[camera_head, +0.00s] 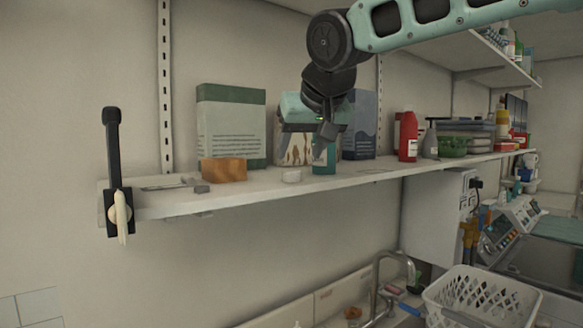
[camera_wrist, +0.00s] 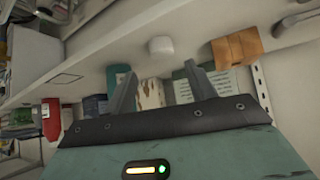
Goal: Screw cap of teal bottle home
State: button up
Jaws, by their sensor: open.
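The teal bottle (camera_head: 323,160) stands upright on the wall shelf; my gripper hides its top in the head view. It also shows beside the left finger in the wrist view (camera_wrist: 117,76). A small white round piece that looks like a cap (camera_head: 291,176) lies on the shelf left of the bottle and apart from it; it shows in the wrist view too (camera_wrist: 160,46). My gripper (camera_head: 328,137) is at the bottle's top in the head view. In the wrist view its fingers (camera_wrist: 160,80) are apart, with nothing seen held between them. I cannot tell whether it touches the bottle.
On the shelf (camera_head: 240,197) stand an orange-brown block (camera_head: 224,169), a green-and-grey box (camera_head: 231,125) behind, a blue-grey box (camera_head: 360,125) and a red bottle (camera_head: 408,137) to the right. A white basket (camera_head: 480,297) is below right. The shelf front near the white piece is clear.

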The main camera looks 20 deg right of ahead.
aim_at(293, 171)
jog(key=shift+a+p+x, duration=0.2)
jog(key=shift+p+x, duration=1.45)
jog(key=shift+x, duration=1.1)
jog(key=shift+s+f, duration=0.15)
jog(key=c, duration=1.1)
